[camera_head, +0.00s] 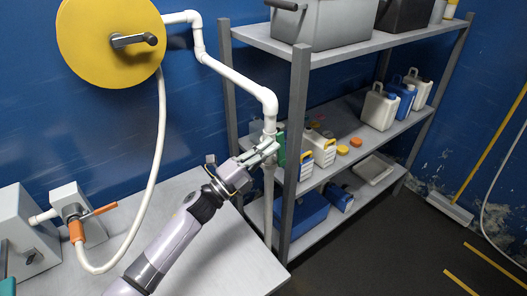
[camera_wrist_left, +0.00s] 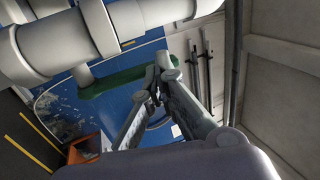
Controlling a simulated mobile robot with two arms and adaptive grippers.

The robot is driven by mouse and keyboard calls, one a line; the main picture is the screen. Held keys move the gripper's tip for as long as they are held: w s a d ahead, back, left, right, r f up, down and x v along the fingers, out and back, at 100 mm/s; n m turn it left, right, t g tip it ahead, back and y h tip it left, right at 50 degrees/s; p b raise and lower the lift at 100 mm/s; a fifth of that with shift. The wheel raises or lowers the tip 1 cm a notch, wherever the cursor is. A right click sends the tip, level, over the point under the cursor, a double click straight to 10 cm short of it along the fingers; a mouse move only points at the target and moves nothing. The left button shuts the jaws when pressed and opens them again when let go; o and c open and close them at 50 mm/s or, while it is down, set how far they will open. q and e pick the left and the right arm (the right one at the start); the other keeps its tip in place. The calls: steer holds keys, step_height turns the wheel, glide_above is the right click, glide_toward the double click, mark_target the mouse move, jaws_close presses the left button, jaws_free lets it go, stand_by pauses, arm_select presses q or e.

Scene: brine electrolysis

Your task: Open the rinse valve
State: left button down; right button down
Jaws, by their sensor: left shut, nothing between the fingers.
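A valve with a green lever handle (camera_head: 281,147) sits on the white vertical pipe (camera_head: 268,180) beside the shelf's front post. In the left wrist view the green handle (camera_wrist_left: 112,82) shows as a long bar lying across in front of the white pipe fittings (camera_wrist_left: 65,42). My left gripper (camera_head: 270,149) reaches in from the lower left, its fingertips at the handle. In the wrist view its fingers (camera_wrist_left: 160,78) are shut with nothing between them and overlap the handle's right part. I cannot tell whether they touch it. My right gripper is not in view.
A second valve with an orange handle (camera_head: 100,209) sits on a grey box at the left. A yellow hose reel (camera_head: 85,45) hangs on the blue wall. The grey shelf (camera_head: 340,45) with containers stands close right of the handle.

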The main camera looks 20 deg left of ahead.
arm_select(q)
steer(key=shift+w+d+r, duration=0.25)
steer(key=shift+r, duration=0.05)
steer(key=shift+w+r, duration=0.1)
steer(key=shift+a, duration=0.1)
stand_by(0.5)
